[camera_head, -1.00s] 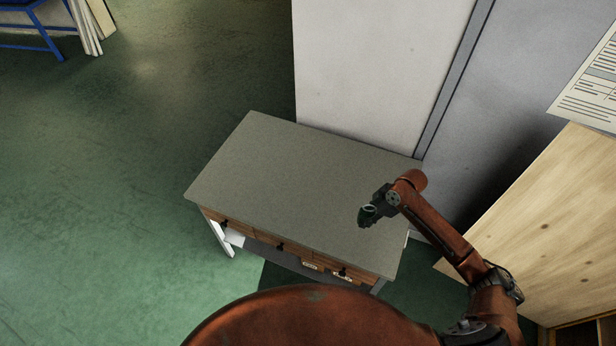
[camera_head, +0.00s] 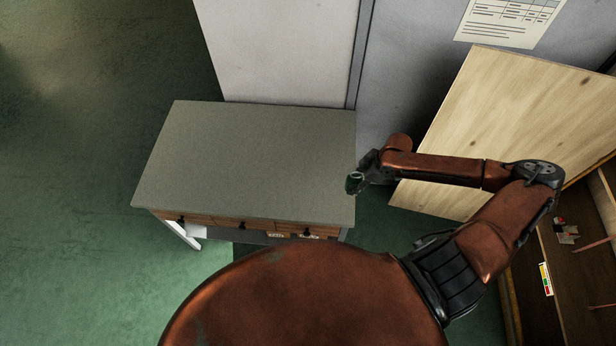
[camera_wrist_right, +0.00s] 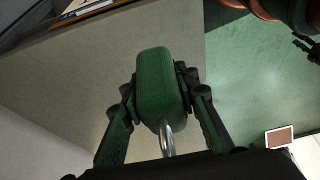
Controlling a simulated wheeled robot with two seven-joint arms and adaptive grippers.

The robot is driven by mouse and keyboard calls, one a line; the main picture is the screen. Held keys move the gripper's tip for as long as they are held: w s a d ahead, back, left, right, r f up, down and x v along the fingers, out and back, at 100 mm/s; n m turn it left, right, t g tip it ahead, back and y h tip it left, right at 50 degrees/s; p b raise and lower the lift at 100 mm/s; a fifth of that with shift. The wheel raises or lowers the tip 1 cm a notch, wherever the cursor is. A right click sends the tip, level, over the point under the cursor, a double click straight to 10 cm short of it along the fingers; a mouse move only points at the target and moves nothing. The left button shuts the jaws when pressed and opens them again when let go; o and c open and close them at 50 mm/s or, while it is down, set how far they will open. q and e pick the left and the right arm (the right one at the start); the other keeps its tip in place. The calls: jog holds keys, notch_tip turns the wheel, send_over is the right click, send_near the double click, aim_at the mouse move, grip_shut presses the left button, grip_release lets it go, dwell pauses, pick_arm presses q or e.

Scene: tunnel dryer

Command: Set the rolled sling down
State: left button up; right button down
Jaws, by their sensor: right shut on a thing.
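The rolled sling (camera_wrist_right: 160,85) is a green bundle with a metal ring at its near end in the right wrist view. My right gripper (camera_wrist_right: 158,95) is shut on it, one finger on each side. In the head view the right gripper (camera_head: 358,180) shows at the right edge of the grey tabletop (camera_head: 250,160), with the dark green sling (camera_head: 354,183) at its tip. In the right wrist view the tabletop (camera_wrist_right: 65,85) lies behind the sling. The gap between sling and tabletop cannot be told.
The tabletop is bare. The table has drawers (camera_head: 240,224) along its front. A pale wall panel (camera_head: 280,50) stands behind it. A wooden board (camera_head: 500,130) and an open wooden cabinet (camera_head: 575,260) are on the right. Green floor lies to the left.

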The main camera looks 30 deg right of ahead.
jog(key=w+a+f+p, duration=0.1)
jog(key=w+a+f, duration=0.2)
jog(key=w+a, duration=0.3)
send_near(317, 190)
jog(key=shift+w+a+f+p, duration=0.3)
jog(key=shift+a+f, duration=0.35)
jog(key=shift+a, duration=0.2)
jog(key=shift+w+a+f, duration=0.1)
jog(key=shift+w+f, duration=0.05)
jog(key=shift+f, duration=0.1)
notch_tip(317, 190, down, 3)
jog(key=shift+w+a+r+p, duration=0.1)
jog(key=shift+w+a+p, duration=0.05)
jog(key=shift+p, duration=0.35)
jog(key=shift+f, duration=0.35)
jog(key=shift+f, duration=0.1)
jog(key=c, duration=1.5)
grip_release()
